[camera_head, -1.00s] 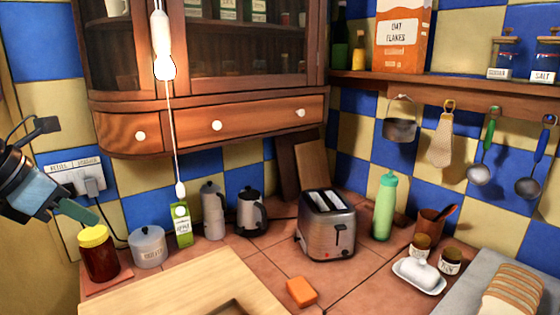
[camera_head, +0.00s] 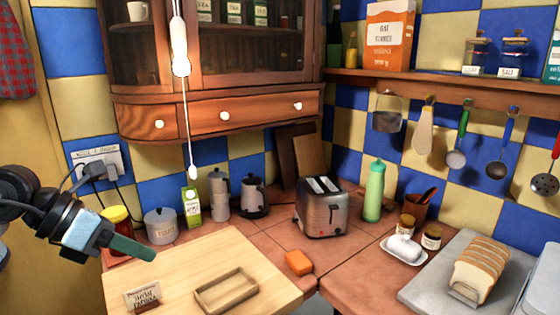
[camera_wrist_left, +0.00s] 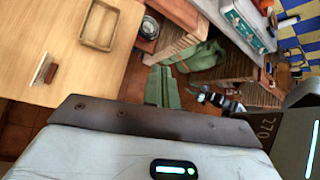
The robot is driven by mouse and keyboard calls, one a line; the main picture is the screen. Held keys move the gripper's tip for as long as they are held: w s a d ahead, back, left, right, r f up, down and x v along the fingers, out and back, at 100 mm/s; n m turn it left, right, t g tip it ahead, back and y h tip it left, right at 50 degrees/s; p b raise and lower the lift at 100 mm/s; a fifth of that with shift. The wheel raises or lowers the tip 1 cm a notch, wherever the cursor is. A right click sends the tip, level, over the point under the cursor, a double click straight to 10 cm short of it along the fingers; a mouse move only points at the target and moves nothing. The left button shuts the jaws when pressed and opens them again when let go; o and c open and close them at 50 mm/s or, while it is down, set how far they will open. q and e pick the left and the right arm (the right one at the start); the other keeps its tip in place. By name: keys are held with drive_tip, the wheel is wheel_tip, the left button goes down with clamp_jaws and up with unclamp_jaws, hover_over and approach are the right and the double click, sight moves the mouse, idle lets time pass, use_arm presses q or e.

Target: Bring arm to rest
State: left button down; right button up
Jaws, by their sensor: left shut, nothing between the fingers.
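My left gripper (camera_head: 140,250) comes in from the left in the head view, its green fingers together and empty. It is in the air in front of the counter, near the back left edge of the light wooden board (camera_head: 215,255). The fingers also show in the left wrist view (camera_wrist_left: 160,86), pointing away, with nothing between them. The wooden board also lies at the upper left of the left wrist view (camera_wrist_left: 50,30). My right gripper does not show in the head view.
A red jar with a yellow lid (camera_head: 114,222) stands behind my left gripper. A small wooden tray (camera_head: 228,302) and a name sign (camera_head: 143,298) are on the board. An orange sponge (camera_head: 299,262), a toaster (camera_head: 322,210) and a bread tray (camera_head: 425,290) are farther right.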

use_arm(q)
drive_tip(key=s+d+f+n+t+h, duration=0.4)
drive_tip(key=d+f+n+t+h, duration=0.2)
drive_tip(key=d+f+n+h, duration=0.65)
drive_tip(key=s+a+f+n+t+y, duration=0.2)
drive_tip(key=a+f+n+t+y, duration=0.25)
drive_tip(key=f+n+y, duration=0.55)
drive_tip(key=s+a+f+n+t+y, duration=0.3)
drive_tip(key=a+f+n+y, duration=0.2)
drive_tip(key=f+n, duration=0.5)
drive_tip(key=s+f+n+g+y, duration=0.2)
drive_tip(key=s+f+n+g, duration=0.2)
drive_tip(key=s+f, duration=0.3)
drive_tip(key=s+f+n+g+y, duration=0.2)
drive_tip(key=s+f+n+g, duration=0.2)
drive_tip(key=s+f, duration=0.4)
drive_tip(key=s+n, duration=0.1)
drive_tip(key=s, duration=0.3)
drive_tip(key=shift+s+a+p, duration=0.35)
drive_tip(key=shift+s+p, duration=0.05)
drive_tip(key=shift+g, duration=0.25)
drive_tip(key=shift+r, duration=0.1)
